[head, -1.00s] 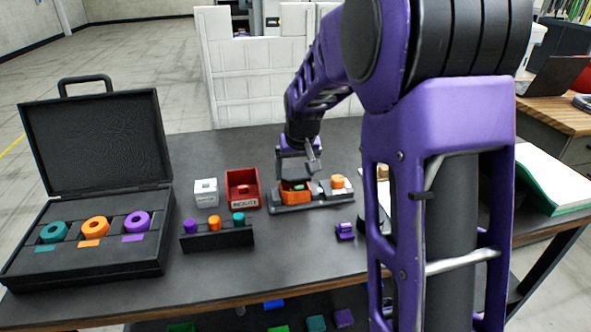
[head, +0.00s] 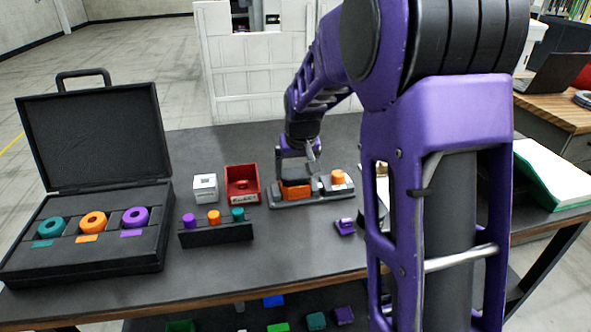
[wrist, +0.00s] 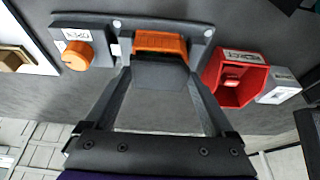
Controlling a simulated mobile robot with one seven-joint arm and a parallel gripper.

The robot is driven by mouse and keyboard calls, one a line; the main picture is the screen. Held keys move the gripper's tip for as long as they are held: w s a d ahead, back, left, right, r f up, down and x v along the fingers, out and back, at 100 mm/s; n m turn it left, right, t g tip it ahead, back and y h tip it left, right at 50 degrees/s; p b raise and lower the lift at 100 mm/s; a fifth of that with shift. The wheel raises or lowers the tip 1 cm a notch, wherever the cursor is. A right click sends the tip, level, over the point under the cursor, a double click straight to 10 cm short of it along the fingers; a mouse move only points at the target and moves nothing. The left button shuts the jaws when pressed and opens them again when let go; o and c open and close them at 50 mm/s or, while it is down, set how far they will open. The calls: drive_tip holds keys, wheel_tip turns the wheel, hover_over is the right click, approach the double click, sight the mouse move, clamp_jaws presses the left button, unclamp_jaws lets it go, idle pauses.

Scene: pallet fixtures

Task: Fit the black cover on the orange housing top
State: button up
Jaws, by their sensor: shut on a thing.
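The orange housing (head: 297,191) sits on a grey fixture plate (head: 318,199) on the table. It also shows in the wrist view (wrist: 160,43), just beyond my fingertips. My gripper (wrist: 160,80) is shut on the black cover (wrist: 160,72), one finger on each side. In the head view my gripper (head: 295,174) is right above the housing, and the cover is mostly hidden there. In the wrist view the cover overlaps the near part of the housing's top. I cannot tell whether it is seated.
On the same plate stands an orange knob (head: 338,177). A red bin (head: 242,183) and a white box (head: 205,187) stand to the left. A rack of coloured pegs (head: 216,230), an open black case (head: 90,245) and a purple part (head: 345,226) lie nearer. Table between is clear.

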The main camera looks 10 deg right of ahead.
drive_tip(key=shift+f, duration=0.4)
idle(0.3)
drive_tip(key=o, duration=1)
drive_tip(key=shift+r, duration=0.15)
drive_tip(key=shift+r+p, duration=2.6)
drive_tip(key=shift+r, duration=1.3)
